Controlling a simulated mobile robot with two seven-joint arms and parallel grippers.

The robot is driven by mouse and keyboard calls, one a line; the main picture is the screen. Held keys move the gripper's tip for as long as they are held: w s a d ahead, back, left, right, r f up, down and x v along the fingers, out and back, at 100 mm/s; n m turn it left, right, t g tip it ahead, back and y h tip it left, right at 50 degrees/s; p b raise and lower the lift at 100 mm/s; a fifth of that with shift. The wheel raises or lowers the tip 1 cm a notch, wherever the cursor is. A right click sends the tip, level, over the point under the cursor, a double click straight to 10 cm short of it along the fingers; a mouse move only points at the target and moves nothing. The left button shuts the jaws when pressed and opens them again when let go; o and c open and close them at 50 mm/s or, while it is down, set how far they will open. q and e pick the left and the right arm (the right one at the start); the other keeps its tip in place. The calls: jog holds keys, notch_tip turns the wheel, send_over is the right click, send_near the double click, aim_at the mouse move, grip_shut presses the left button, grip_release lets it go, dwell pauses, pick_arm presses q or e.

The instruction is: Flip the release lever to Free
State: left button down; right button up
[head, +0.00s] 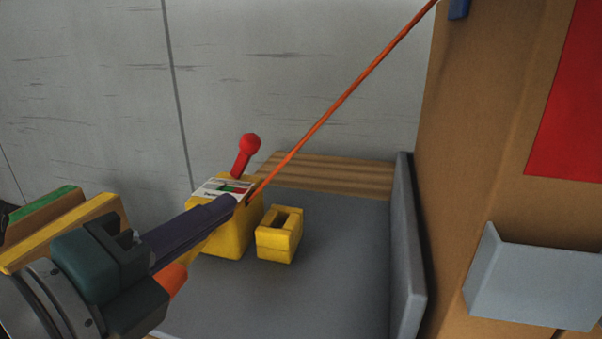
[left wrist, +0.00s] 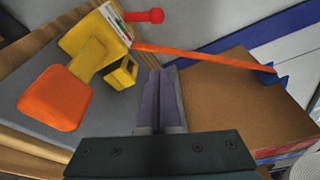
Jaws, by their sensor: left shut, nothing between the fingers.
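The release lever is a red stick with a round red knob (head: 249,144). It stands up and leans a little right from a yellow housing (head: 226,235) with a white label plate bearing green and red marks. In the left wrist view the red knob (left wrist: 156,15) points right from the housing (left wrist: 92,40). My left gripper (head: 236,202) is shut and empty, its dark fingers in front of the housing and below the lever in the head view. The fingers (left wrist: 160,75) appear apart from the lever in the wrist view. The label's words are too small to read.
An orange strap (head: 345,97) runs from the housing up to a blue bracket (head: 458,9) on a brown box (head: 490,130). A small yellow block with a slot (head: 279,234) sits beside the housing on a grey surface (head: 340,260). An orange pad (left wrist: 55,98) lies left.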

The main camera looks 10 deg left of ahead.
aim_at(245, 157)
pick_arm(q)
jog(key=shift+s+d, duration=0.15)
jog(key=b+x, duration=0.1)
jog(key=x, duration=0.8)
jog(key=shift+w+f+b, duration=0.15)
jog(key=shift+w+b, duration=0.05)
jog(key=shift+b, duration=0.1)
jog(key=shift+w+a+r, duration=0.3)
jog(key=shift+w+a, duration=0.25)
jog(key=shift+a, duration=0.05)
jog(key=shift+w+a+r, duration=0.25)
jog(key=shift+w+a, duration=0.3)
jog(key=shift+w+a+r, duration=0.2)
jog(key=shift+a, duration=0.25)
